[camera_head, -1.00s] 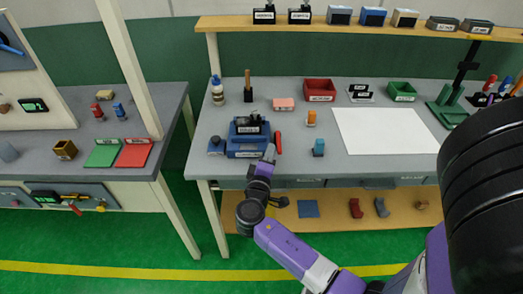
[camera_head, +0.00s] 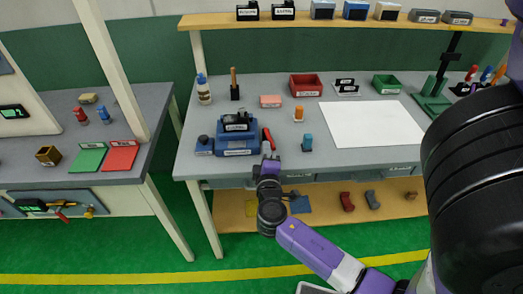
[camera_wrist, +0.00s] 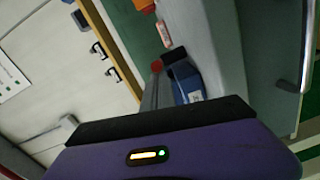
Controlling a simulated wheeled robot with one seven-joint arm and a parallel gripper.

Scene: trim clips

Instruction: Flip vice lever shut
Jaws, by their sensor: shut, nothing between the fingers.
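The vice (camera_head: 238,140) is a blue block with a dark top, near the front left of the grey workbench. Its red lever (camera_head: 268,139) stands at the vice's right side, tilted. My gripper (camera_head: 269,160) is shut and empty at the bench's front edge, just in front of the lever's lower end. In the wrist view the closed fingers (camera_wrist: 151,92) point toward a red tip (camera_wrist: 157,66), seemingly the lever's, beside the blue vice body (camera_wrist: 188,88). I cannot tell whether the fingers touch the lever.
An orange piece (camera_head: 299,113) and a blue piece (camera_head: 307,142) stand right of the vice. A white sheet (camera_head: 372,123) lies further right. A bottle (camera_head: 203,90), a pink block (camera_head: 270,101) and a red bin (camera_head: 305,85) stand behind.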

